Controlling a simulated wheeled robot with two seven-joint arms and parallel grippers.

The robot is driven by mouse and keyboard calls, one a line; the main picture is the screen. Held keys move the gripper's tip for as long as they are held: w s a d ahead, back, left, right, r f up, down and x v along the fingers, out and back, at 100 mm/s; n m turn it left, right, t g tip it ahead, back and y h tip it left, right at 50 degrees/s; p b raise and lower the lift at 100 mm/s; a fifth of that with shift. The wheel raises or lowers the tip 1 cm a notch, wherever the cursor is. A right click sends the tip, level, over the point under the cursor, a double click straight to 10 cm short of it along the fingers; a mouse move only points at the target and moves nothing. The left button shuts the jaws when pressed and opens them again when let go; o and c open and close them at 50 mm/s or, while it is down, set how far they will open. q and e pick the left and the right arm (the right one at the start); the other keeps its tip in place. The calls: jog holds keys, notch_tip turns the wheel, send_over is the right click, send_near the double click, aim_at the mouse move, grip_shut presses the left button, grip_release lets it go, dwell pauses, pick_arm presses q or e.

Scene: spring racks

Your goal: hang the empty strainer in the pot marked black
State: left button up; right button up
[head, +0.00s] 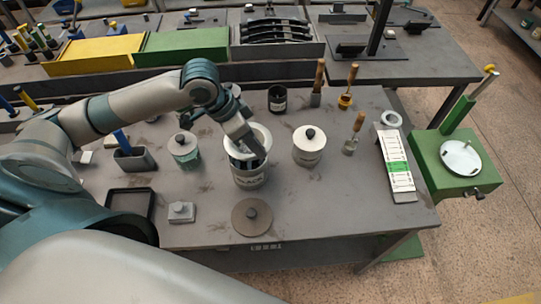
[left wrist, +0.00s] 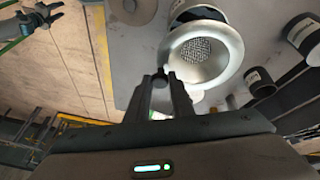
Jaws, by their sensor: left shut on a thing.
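The strainer (head: 262,133) has a wide pale rim; its mesh bottom shows, with nothing in it, in the left wrist view (left wrist: 197,52). My left gripper (head: 262,153) is shut on the strainer at its near edge; its fingertips also show in the left wrist view (left wrist: 166,78). The strainer is over the mouth of a pale pot (head: 250,179) with a dark-lettered label, too small to read. I cannot tell whether its rim rests on the pot. My right gripper (left wrist: 38,18) shows only in the left wrist view, fingers apart, away from the table.
Lidded pots stand left (head: 185,150) and right (head: 309,147) of the strainer. A black cup (head: 277,99) stands behind. A brown disc (head: 252,217) lies in front. Wooden-handled tools (head: 354,135) stand to the right. The table's right front is clear.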

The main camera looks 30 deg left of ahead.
aim_at(254, 156)
pick_arm(q)
jog(key=shift+w+a+r, duration=0.1)
jog(key=shift+a, duration=0.3)
jog(key=shift+d, duration=0.1)
pick_arm(e)
jog(key=shift+d, duration=0.4)
pick_arm(q)
jog(key=shift+f+b, duration=0.45)
jog(key=shift+f, duration=2.25)
jog(key=shift+f+b, duration=0.3)
jog(key=shift+f, duration=0.15)
pick_arm(e)
jog(key=shift+a+f, duration=0.1)
jog(key=shift+f, duration=0.55)
pick_arm(q)
jog(key=shift+p, duration=0.45)
pick_arm(e)
jog(key=shift+a+r, duration=0.3)
jog(key=shift+r, duration=0.1)
